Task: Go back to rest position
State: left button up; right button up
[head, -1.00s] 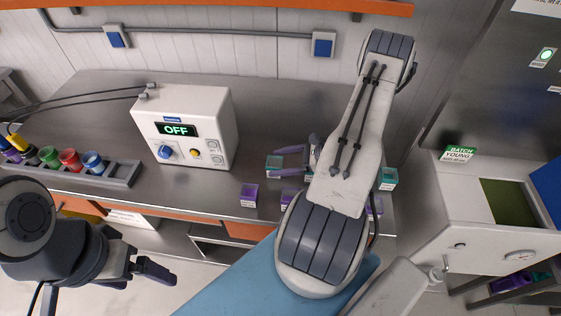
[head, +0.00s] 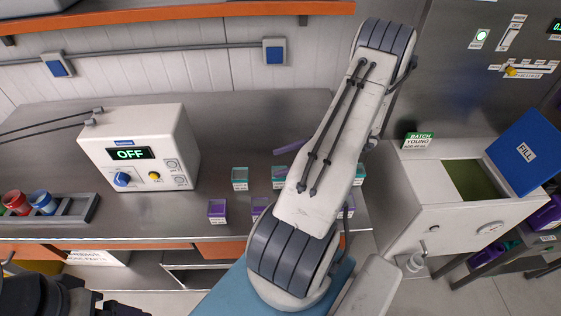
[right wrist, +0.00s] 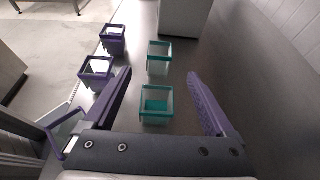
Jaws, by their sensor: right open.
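My right gripper (right wrist: 159,74) is open and empty in the right wrist view, its two purple fingers apart. A teal tray (right wrist: 157,118) shows between and below the fingers; no contact is visible. In the head view my right arm hides most of the gripper, and only a purple finger (head: 288,146) sticks out left of the arm, over the steel bench. My left arm's dark wrist (head: 40,296) is at the bottom left corner of the head view. Its gripper is almost wholly cut off, so its jaws cannot be judged.
Teal trays (head: 240,178) and purple trays (head: 217,211) stand on the bench (head: 135,220) around my right arm. A white box reading OFF (head: 140,150) stands left. A cup rack (head: 75,209) is far left. A white cabinet with an open blue FILL lid (head: 526,152) is right.

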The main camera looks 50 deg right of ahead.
aim_at(245, 168)
jog(key=p+x, duration=0.3)
jog(key=x, duration=0.9)
jog(key=shift+a+r, duration=0.1)
jog(key=shift+w+r, duration=0.1)
jog(key=shift+r+b, duration=0.3)
jog(key=shift+r, duration=0.65)
jog(key=shift+f, duration=0.15)
